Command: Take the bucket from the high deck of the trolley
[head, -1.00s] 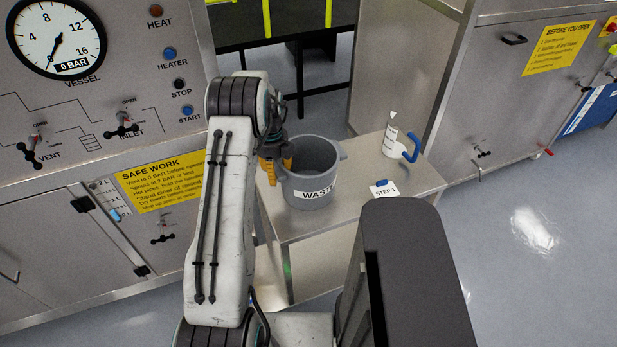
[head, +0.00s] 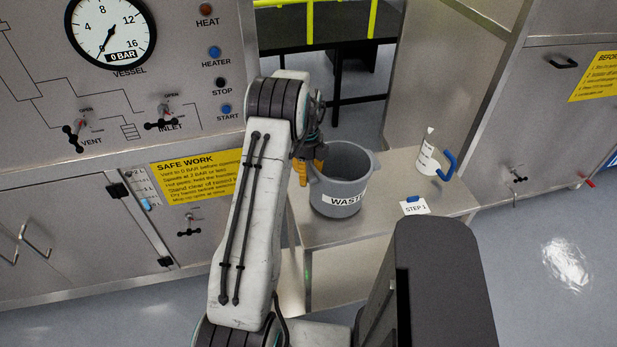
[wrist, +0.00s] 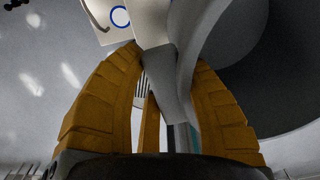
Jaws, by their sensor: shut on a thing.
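The bucket (head: 340,190) is grey, with a white label reading "WASTE" and a lug on its right rim. It is upright over the left part of the trolley's high deck (head: 405,228); I cannot tell whether its base touches the deck. My gripper (head: 312,176) is at the left side of the bucket, partly hidden by my arm. In the wrist view, the yellow fingers (wrist: 165,100) are shut on a grey part of the bucket (wrist: 225,50), with its wall curving away to the right.
A white bottle (head: 427,152) and a blue handle (head: 447,165) stand on the deck's back right. A "STEP 1" card (head: 415,207) lies in front. The control panel (head: 120,120) is left, a steel cabinet (head: 530,110) right. Floor is clear at right (head: 540,260).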

